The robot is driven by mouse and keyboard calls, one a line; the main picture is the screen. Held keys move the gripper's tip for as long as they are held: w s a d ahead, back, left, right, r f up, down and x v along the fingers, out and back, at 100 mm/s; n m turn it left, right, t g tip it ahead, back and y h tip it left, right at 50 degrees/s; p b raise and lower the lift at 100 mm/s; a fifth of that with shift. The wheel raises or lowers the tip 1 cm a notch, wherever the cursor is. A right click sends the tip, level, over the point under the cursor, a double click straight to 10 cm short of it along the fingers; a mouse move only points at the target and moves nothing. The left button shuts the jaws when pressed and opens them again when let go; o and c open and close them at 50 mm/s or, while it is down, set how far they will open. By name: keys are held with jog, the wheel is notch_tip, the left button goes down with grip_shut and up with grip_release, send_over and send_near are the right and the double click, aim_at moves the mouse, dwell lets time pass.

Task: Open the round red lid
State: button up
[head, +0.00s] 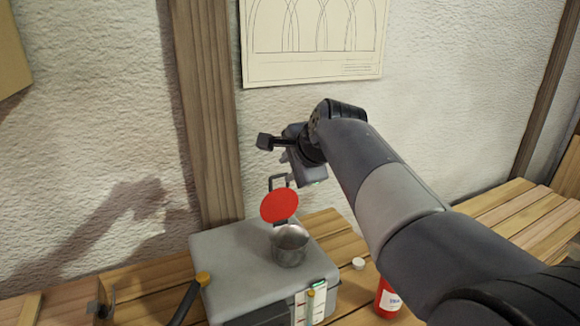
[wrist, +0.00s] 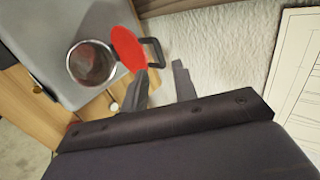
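The round red lid (head: 279,206) stands raised, tilted up from the rim of a grey metal cup (head: 290,247) on a grey box. The cup's mouth is uncovered. A dark loop handle (head: 278,181) sticks out beyond the lid's far edge. In the wrist view the lid (wrist: 128,48) shows beside the open cup (wrist: 90,63), with the handle (wrist: 154,52) at its right. My gripper (wrist: 160,80) has its two fingers apart with nothing between them. The left fingertip appears close to the handle in that view; I cannot tell if they touch.
The grey box (head: 225,247) sits on a slatted wooden bench (head: 500,213). A red bottle (head: 388,298) and a small white cap (head: 358,263) are right of the box. A dark hose (head: 184,303) is at its left. A wooden post (head: 205,110) and a drawing (head: 315,40) are behind.

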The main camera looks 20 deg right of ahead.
aim_at(279, 175)
jog(key=shift+b+x, duration=0.4)
jog(key=shift+x, duration=3.15)
grip_shut()
jog(key=shift+w+a+f+p, duration=0.2)
jog(key=shift+w+p, duration=0.25)
jog(key=shift+w, duration=0.35)
jog(key=shift+w+a+f+p, duration=0.15)
jog(key=shift+w+p, duration=0.3)
jog(key=shift+w, duration=0.35)
jog(key=shift+o, duration=1.4)
grip_release()
jog(key=shift+r, duration=0.15)
jog(key=shift+o, duration=0.8)
